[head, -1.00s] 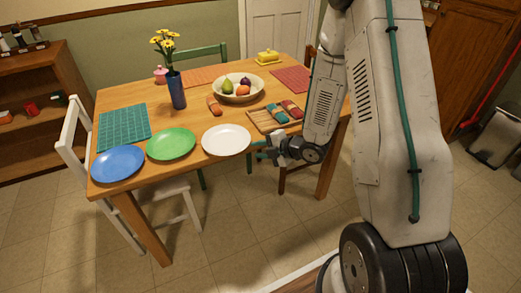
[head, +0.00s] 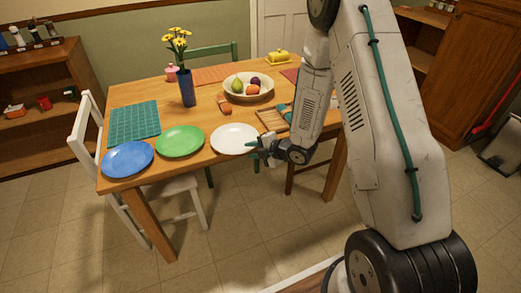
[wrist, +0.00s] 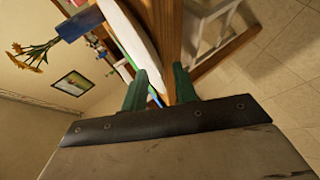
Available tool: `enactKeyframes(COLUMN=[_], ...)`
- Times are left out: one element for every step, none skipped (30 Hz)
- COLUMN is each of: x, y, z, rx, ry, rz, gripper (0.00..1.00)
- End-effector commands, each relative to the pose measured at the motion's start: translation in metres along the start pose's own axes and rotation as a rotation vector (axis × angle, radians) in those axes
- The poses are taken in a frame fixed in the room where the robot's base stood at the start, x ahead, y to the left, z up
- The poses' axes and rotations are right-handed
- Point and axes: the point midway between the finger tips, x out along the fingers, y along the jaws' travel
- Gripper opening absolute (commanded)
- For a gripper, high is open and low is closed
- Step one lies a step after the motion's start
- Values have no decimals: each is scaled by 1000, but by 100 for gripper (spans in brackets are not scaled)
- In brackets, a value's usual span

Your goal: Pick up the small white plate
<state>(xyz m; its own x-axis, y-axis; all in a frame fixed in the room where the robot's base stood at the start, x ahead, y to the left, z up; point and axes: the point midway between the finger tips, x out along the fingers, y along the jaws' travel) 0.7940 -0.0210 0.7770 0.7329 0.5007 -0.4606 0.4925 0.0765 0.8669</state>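The small white plate (head: 234,139) lies flat on the table at its front edge, right of the green plate (head: 180,141) and the blue plate (head: 127,159). My gripper (head: 255,147) is at the white plate's right rim, with its green fingers pointing toward it. In the wrist view the fingers (wrist: 158,88) are apart, with no object clamped between them. The white plate (wrist: 132,32) shows edge-on just beyond them, beside the wooden table edge. I cannot tell whether a finger touches the rim.
The wooden table (head: 205,102) also holds a blue vase of yellow flowers (head: 187,88), a fruit bowl (head: 248,87), a teal mat (head: 134,122) and a wooden tray (head: 272,119) near my arm. A white chair (head: 90,125) stands at the left. The floor in front is clear.

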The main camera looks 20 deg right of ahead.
Motion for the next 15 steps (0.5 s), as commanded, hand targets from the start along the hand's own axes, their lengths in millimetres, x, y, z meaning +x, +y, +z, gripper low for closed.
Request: enactKeyframes(x=[3, 4, 5, 6, 6, 6, 6, 6, 5, 5, 5, 5, 5, 5, 5], y=[0, 0, 0, 0, 0, 0, 0, 0, 0, 0, 0, 0, 0, 0, 0], z=[0, 0, 0, 0, 0, 0, 0, 0, 0, 0, 0, 0, 0, 0, 0], rx=[0, 0, 0, 0, 0, 0, 0, 0, 0, 0, 0, 0, 0, 0, 0], ry=[0, 0, 0, 0, 0, 0, 0, 0, 0, 0, 0, -1, -1, -1, -1], rz=[0, 0, 0, 1, 1, 1, 1, 1, 1, 1, 1, 1, 1, 1, 1], gripper=[29, 29, 29, 29, 29, 29, 29, 29, 29, 29, 29, 18, 9, 1, 0])
